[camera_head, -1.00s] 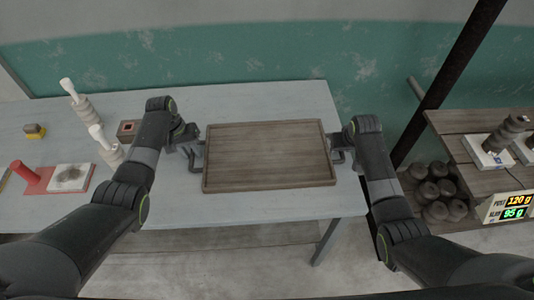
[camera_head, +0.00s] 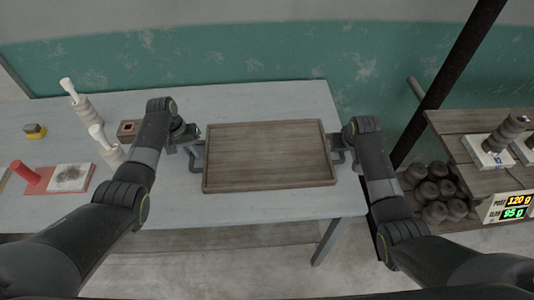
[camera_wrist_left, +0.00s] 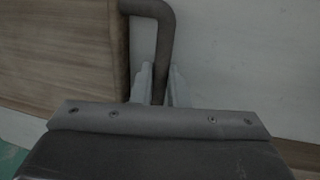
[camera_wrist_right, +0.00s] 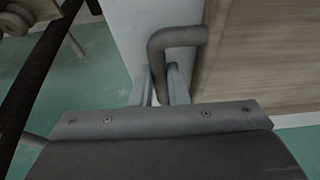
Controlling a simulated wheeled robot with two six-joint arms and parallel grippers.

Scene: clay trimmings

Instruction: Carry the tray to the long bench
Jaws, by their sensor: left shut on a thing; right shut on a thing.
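The brown wooden tray (camera_head: 268,184) lies flat and looks empty on the pale grey table (camera_head: 265,207), near its right end. It has a dark bar handle at each short side. My left gripper (camera_head: 192,150) is shut on the left handle, and the left wrist view shows the handle (camera_wrist_left: 153,10) running down between the fingers (camera_wrist_left: 158,85). My right gripper (camera_head: 342,150) is shut on the right handle, and the right wrist view shows that handle (camera_wrist_right: 180,36) between the fingers (camera_wrist_right: 162,85).
On the table's left are white-topped stacked tools (camera_head: 80,102), a red stamp-like piece (camera_head: 27,172), a white slab (camera_head: 72,178) and a small brown box (camera_head: 129,129). A dark post (camera_head: 440,95) stands between.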

